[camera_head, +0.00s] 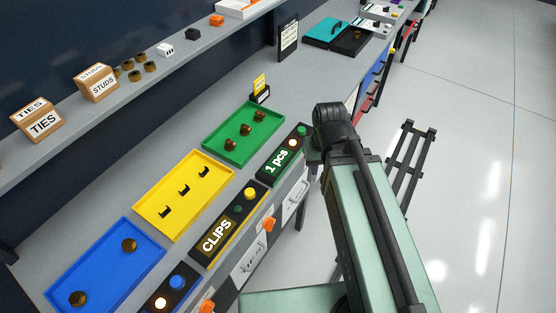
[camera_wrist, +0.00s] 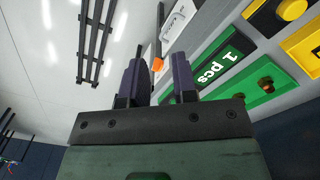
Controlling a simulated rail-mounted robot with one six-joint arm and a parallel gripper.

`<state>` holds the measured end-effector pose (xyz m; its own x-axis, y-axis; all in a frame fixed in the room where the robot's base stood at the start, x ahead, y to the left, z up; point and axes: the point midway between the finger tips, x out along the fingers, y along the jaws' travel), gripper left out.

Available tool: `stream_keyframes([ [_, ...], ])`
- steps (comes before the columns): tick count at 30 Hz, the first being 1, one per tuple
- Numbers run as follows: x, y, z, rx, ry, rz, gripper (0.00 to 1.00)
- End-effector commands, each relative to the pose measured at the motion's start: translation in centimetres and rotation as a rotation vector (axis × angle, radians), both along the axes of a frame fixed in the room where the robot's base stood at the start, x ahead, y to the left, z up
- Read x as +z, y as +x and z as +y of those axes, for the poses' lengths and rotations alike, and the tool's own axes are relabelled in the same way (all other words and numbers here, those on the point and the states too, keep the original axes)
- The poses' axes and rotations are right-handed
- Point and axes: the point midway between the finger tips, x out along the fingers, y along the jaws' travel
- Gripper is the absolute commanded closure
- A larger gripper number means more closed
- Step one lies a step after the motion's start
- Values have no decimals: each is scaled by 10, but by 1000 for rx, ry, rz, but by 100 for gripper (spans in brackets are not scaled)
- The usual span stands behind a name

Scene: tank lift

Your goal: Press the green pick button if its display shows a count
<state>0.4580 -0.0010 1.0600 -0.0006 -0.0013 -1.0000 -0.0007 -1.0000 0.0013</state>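The green pick panel's display (camera_head: 275,163) is lit green and reads "1 pcs". The green button (camera_head: 302,130) is at the panel's far end, with a lit whitish lamp (camera_head: 292,143) between it and the display. The same display shows in the wrist view (camera_wrist: 214,70), right of my gripper (camera_wrist: 157,68). The green button cannot be made out there; my gripper covers that end of the panel. My two fingers are apart with nothing held between them. In the head view my gripper is hidden behind my arm.
The green tray (camera_head: 275,112) holds several brown parts. The yellow tray (camera_head: 153,190) has a "CLIPS" display (camera_head: 216,232) and yellow button (camera_head: 250,192); the blue tray (camera_head: 120,285) has a blue button (camera_head: 177,282). A dark rack (camera_head: 412,160) stands on the open floor at right.

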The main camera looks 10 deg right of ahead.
Motion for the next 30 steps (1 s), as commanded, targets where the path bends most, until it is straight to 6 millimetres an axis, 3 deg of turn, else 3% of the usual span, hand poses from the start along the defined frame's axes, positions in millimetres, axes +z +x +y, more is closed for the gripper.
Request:
stream_keyframes([
  [1,0,0,0,0,0,0,81],
  [5,0,0,0,0,0,0,100],
  [30,0,0,0,0,0,0,100],
])
